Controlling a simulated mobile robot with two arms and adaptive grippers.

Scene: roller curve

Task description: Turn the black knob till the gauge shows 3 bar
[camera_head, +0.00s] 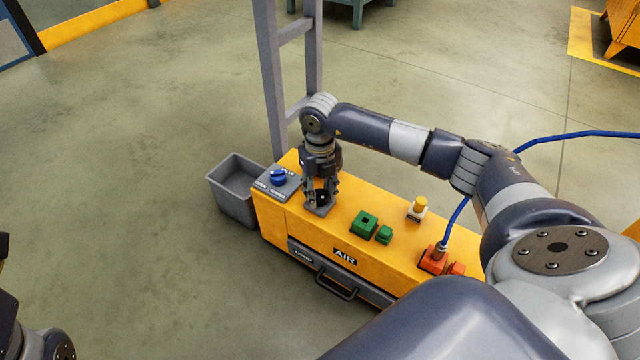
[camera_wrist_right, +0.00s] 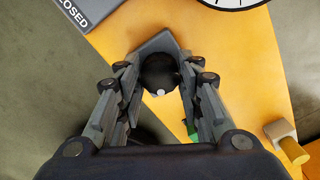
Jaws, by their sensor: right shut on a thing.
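The black knob (camera_wrist_right: 160,70) stands on a grey plate on the yellow air unit (camera_head: 355,208). It is round and dark, with a small white mark on its near side in the right wrist view. My right gripper (camera_head: 320,194) points down over the knob and is shut on it, with a finger on each side. The gauge (camera_wrist_right: 237,3) shows only as a white dial edge at the top of the right wrist view. Its needle and reading are out of sight there, and I cannot make out the gauge in the head view. My left gripper is not in view.
A blue knob (camera_head: 278,177) on a grey plate sits left of my gripper. Green blocks (camera_head: 364,224), a yellow-topped fitting (camera_head: 418,209) and an orange connector (camera_head: 433,258) with a blue hose stand to the right. A grey bin (camera_head: 232,200) and a grey frame (camera_head: 270,70) stand beside the unit.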

